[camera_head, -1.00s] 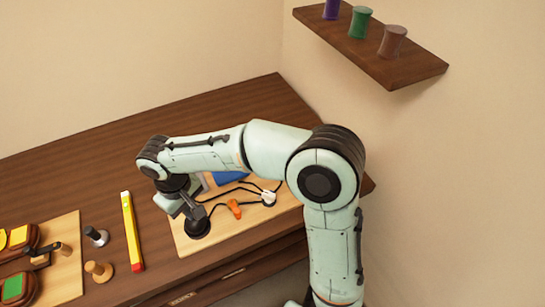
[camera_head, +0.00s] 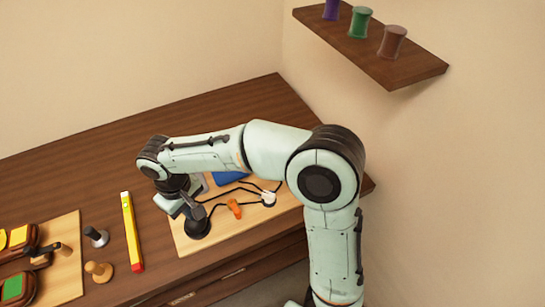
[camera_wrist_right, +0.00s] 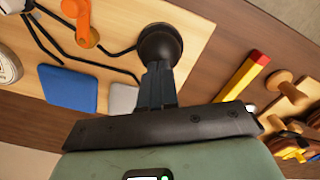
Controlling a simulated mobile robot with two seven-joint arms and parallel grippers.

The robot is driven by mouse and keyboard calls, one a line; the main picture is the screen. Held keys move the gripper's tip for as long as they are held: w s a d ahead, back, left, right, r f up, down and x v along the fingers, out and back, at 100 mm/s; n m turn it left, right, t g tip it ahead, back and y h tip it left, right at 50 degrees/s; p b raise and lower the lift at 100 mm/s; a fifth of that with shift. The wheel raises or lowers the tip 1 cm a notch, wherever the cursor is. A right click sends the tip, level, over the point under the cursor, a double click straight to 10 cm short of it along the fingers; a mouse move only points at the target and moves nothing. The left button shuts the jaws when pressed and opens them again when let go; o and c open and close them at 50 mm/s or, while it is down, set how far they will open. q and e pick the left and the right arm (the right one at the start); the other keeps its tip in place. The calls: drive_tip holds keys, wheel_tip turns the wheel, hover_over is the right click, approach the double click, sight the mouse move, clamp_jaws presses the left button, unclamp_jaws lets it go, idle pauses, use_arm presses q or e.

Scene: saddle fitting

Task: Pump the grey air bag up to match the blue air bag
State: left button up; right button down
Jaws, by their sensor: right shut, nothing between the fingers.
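The black round pump (camera_head: 197,226) stands at the front left of a light wooden board; it also shows in the right wrist view (camera_wrist_right: 160,42). My right gripper (camera_wrist_right: 157,70) is shut and empty, its fingertips right at the pump; I cannot tell whether they touch it. The blue air bag (camera_wrist_right: 68,88) lies flat-looking on the board, partly behind my arm in the head view (camera_head: 229,178). The grey air bag (camera_wrist_right: 122,99) lies beside it, partly covered by my gripper. Their heights are hard to compare. An orange valve (camera_head: 235,208) sits among black hoses. My left gripper is out of view.
A white round fitting (camera_head: 268,198) sits at the board's right. Two pegs and a second board (camera_head: 68,280) with saddle-like parts lie farther left. A wall shelf (camera_head: 385,60) holds spools.

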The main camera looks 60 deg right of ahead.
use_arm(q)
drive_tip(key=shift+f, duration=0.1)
use_arm(e)
drive_tip(key=shift+f, duration=0.1)
idle(0.4)
drive_tip(key=shift+f+b, duration=1.1)
drive_tip(key=shift+f, duration=0.55)
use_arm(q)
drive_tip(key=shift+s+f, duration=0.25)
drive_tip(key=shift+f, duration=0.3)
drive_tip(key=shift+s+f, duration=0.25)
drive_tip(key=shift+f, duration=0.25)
use_arm(e)
drive_tip(key=shift+r, duration=0.1)
drive_tip(key=shift+r+p, duration=1.35)
drive_tip(key=shift+r, duration=0.35)
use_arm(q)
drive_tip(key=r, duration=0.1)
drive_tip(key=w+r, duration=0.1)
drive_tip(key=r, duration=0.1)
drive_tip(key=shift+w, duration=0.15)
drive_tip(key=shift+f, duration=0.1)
use_arm(e)
drive_tip(key=shift+f, duration=0.15)
